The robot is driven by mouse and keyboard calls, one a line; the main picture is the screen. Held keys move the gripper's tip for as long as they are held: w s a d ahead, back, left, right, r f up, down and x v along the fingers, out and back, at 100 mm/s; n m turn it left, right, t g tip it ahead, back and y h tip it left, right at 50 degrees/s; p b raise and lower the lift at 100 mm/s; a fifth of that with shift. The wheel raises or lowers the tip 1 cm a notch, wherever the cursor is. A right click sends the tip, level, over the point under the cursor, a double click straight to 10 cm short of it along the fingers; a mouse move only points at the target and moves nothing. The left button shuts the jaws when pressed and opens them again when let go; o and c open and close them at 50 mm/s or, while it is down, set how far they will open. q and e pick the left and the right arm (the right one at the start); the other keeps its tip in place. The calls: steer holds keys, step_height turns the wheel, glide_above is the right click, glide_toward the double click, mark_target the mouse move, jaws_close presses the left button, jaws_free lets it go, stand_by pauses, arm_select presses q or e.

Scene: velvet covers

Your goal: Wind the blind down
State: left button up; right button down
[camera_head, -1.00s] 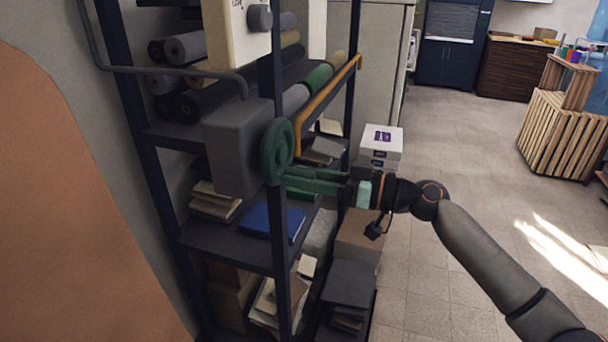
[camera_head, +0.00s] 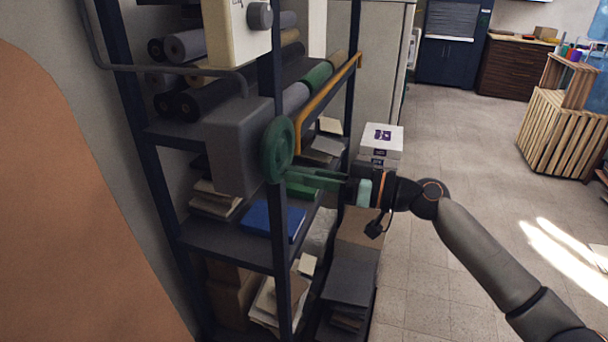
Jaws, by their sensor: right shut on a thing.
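A round green hand wheel (camera_head: 277,150) sits on the side of a grey box (camera_head: 231,146) at the shelf's front post. My right gripper (camera_head: 290,177), with green fingers, comes in from the right and is shut on the lower rim of the wheel. The fingertips are partly hidden against the wheel and post. I cannot identify the blind for certain; a grey panel (camera_head: 452,22) shows in the front of a dark blue cabinet in the far background. My left gripper is not in view.
A dark metal shelf (camera_head: 225,246) holds fabric rolls (camera_head: 186,46), books and papers. A yellow-orange rail (camera_head: 325,92) runs along its side above my gripper. White boxes (camera_head: 382,141) stand just behind my gripper. The tiled floor (camera_head: 465,170) at right is mostly clear.

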mark_target(275, 166)
steer(key=shift+s, duration=0.1)
steer(key=m+p, duration=0.1)
steer(key=m, duration=0.1)
steer(key=s+m+p, duration=0.2)
steer(key=m, duration=0.1)
steer(key=shift+a+r+m, duration=0.3)
steer(key=m+p, duration=0.1)
steer(key=s+r+m+p, duration=0.1)
steer(key=m+p, duration=0.1)
steer(key=shift+a+m, duration=0.2)
steer(key=shift+m, duration=0.1)
steer(key=m+p, duration=0.1)
steer(key=r+m+p, duration=0.1)
steer(key=m+p, duration=0.1)
steer(key=shift+s+a, duration=0.15)
steer(key=shift+s, duration=0.25)
steer(key=m, duration=0.1)
steer(key=m+p, duration=0.1)
steer(key=shift+s+r+m, duration=0.15)
steer(key=shift+r+m, duration=0.15)
steer(key=shift+m, duration=0.1)
steer(key=shift+s+r+m+p, duration=0.1)
steer(key=shift+r+m+p, duration=0.15)
steer(key=shift+m, duration=0.25)
steer(key=shift+r+m+p, duration=0.1)
steer(key=shift+m+p, duration=0.15)
steer(key=shift+m, duration=0.25)
